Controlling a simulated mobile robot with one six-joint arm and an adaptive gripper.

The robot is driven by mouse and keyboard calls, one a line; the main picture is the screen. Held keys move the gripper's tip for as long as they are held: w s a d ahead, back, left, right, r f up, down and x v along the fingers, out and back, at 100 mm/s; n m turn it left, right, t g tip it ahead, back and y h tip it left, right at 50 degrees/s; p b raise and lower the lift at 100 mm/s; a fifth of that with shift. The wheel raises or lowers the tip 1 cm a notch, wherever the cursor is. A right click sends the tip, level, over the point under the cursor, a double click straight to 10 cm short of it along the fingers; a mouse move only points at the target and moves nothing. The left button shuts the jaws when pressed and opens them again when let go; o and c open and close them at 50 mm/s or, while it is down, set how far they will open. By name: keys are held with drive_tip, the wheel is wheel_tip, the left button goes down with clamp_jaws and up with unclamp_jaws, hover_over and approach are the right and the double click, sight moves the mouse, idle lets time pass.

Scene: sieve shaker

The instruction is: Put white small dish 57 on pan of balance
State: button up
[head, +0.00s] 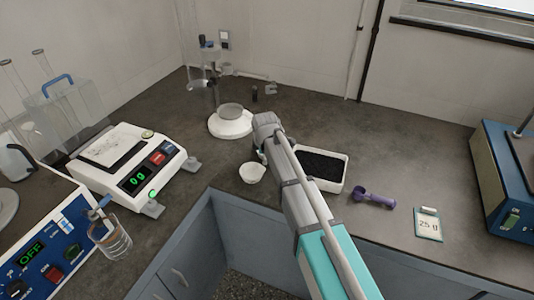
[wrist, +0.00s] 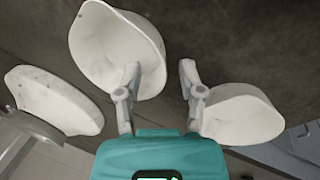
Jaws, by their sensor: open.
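A small white dish (head: 252,172) with a lip stands on the counter near its inner corner in the head view. The wrist view has two white dishes: a larger one (wrist: 105,45) at upper left and a smaller one (wrist: 240,115) at right. No number is legible on either. My gripper (wrist: 160,75) is open and empty, its left finger overlapping the larger dish and its right finger overlapping the smaller one; contact cannot be told. In the head view my arm mostly hides the fingers. The balance (head: 135,165) reads 0 g; its pan (head: 113,147) is bare.
A round white base (head: 230,124) with a stand is behind my gripper. A beaker (head: 110,241) is at the front left.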

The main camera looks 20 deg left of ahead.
clamp_jaws()
drive_tip(key=shift+r, duration=0.2)
idle(0.4)
wheel_tip(320, 180, up, 2)
drive_tip(key=p, duration=0.2)
drive_tip(key=shift+r+p, duration=0.1)
drive_tip(key=shift+p, duration=0.2)
drive_tip(key=s+d+r+p, duration=0.7)
drive_tip(key=s+r+p, duration=0.3)
drive_tip(key=s, duration=0.1)
drive_tip(key=shift+s+d+r, duration=0.25)
drive_tip(key=shift+s+d, duration=0.05)
drive_tip(key=shift+s, duration=0.1)
